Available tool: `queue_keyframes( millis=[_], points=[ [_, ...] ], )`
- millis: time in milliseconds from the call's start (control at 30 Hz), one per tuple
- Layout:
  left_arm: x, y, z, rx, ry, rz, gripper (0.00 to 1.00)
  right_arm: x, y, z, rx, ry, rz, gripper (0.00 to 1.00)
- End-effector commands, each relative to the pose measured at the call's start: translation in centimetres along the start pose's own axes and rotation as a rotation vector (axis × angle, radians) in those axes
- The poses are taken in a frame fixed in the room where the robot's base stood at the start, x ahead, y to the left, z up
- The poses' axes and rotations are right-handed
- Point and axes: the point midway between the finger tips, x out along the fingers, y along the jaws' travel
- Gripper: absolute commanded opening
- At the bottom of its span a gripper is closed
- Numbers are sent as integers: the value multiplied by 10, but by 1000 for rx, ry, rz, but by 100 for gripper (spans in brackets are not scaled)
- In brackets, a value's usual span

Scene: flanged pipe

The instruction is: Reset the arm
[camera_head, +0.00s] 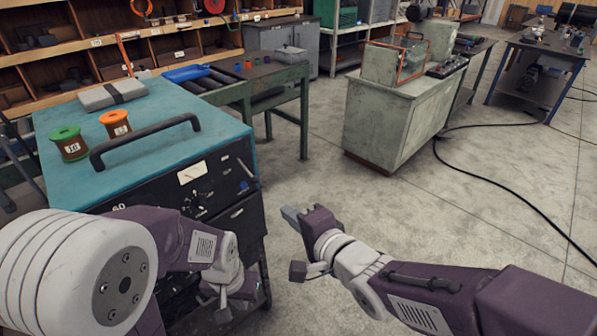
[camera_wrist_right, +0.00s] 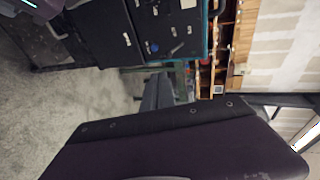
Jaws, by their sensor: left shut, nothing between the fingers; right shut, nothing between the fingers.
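My right gripper (camera_head: 291,216) reaches in from the right in the head view. Its grey fingers are shut with nothing between them, over open floor just right of the teal-topped cabinet (camera_head: 215,125).
The cabinet top carries a black handle (camera_head: 145,138), a green spool (camera_head: 69,143), an orange-topped spool (camera_head: 116,124) and a grey case (camera_head: 112,94). A green workbench (camera_head: 268,82) stands behind. Concrete floor (camera_head: 340,200) is clear; a black cable (camera_head: 500,191) crosses it at right.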

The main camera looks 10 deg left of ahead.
Motion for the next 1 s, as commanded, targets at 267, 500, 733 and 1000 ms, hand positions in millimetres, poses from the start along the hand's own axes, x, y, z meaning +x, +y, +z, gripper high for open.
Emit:
queue_keyframes(
  millis=[267,500,733,1000],
  points=[
    [-45,1,-5,0,0,0,0,-22,-12,-102,90,231,72,0],
    [-83,2,-9,0,0,0,0,-136,137,-178,-220,216,864,0],
    [-78,2,-8,0,0,0,0,-190,190,-117,-613,-377,1120,0],
    [-78,2,-8,0,0,0,0,-196,193,-111,-722,-491,1114,0]
  ],
)
